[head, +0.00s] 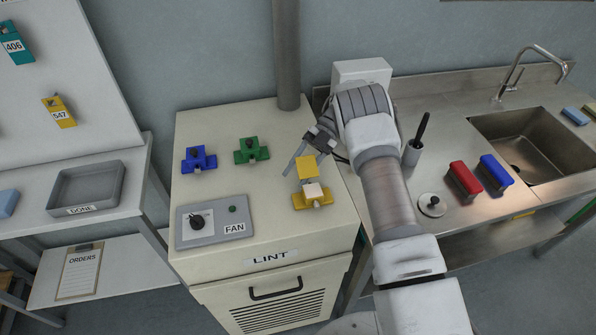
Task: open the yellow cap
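The yellow cap (306,169) is on top of the beige LINT cabinet (215,130), near its right side. It stands raised above a yellow base (316,202), and a pale block (313,190) shows between them. My gripper (304,163) is just behind and above the cap, reaching in from the upper right. One finger shows to the left of the cap and the other is partly hidden behind it. The fingers look apart, with nothing seen between them. I cannot tell whether a finger touches the cap.
A blue fitting (199,159) and a green fitting (251,150) sit left on the cabinet top. A grey FAN panel (216,220) with a knob is at its front left. A vertical pipe (286,50) rises behind. A steel sink counter (470,110) is at the right.

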